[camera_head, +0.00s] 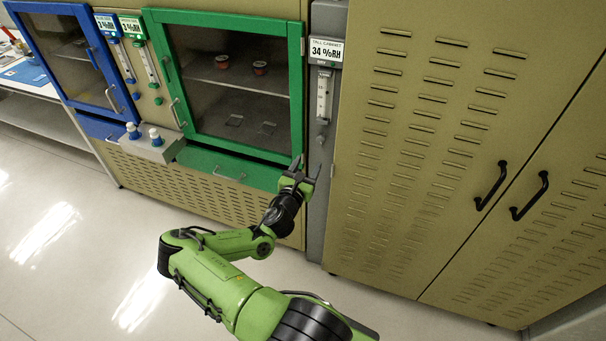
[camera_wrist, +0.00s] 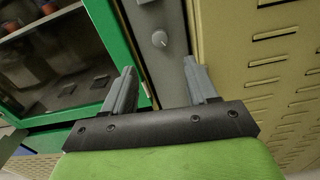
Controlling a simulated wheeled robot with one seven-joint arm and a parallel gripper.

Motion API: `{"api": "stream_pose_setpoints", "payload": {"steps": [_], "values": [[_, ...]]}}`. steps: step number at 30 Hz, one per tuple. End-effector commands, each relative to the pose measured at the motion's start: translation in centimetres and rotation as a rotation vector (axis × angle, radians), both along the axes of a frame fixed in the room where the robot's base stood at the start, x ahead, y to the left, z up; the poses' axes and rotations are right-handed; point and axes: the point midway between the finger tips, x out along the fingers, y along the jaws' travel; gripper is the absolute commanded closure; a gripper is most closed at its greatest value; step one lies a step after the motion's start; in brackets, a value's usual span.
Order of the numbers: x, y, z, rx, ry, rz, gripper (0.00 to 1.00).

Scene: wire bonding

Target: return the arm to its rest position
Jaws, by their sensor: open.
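My gripper (camera_head: 307,172) is at the end of my green arm, in front of the lower right corner of the green-framed cabinet (camera_head: 300,100). In the wrist view my gripper (camera_wrist: 160,85) shows two grey fingers spread apart with nothing between them. Behind the gap is a grey panel (camera_wrist: 172,65) with a round knob (camera_wrist: 160,39). I cannot tell whether a fingertip touches the green frame.
A tall tan cabinet (camera_head: 400,150) with black handles stands to the right. The blue-framed cabinet (camera_head: 90,60) is at the left. The green drawer (camera_head: 225,165) sits under the green door. Floor at the lower left is clear.

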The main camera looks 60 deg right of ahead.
Motion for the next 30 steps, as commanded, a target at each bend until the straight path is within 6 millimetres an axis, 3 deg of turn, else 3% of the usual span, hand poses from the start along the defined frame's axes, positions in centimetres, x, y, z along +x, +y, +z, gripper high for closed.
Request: {"api": "stream_pose_setpoints", "payload": {"steps": [3, 7, 26, 30], "values": [[-0.3, 2.4, -0.1, 0.0, 0.003, 0.001, 0.42], [-0.5, 3.5, 0.0, 0.0, 0.0, 0.001, 0.42], [-0.6, 3.6, 0.0, 0.001, -0.006, -0.003, 0.42], [-1.3, 4.1, 1.0, 0.051, -0.181, -0.101, 0.42]]}}
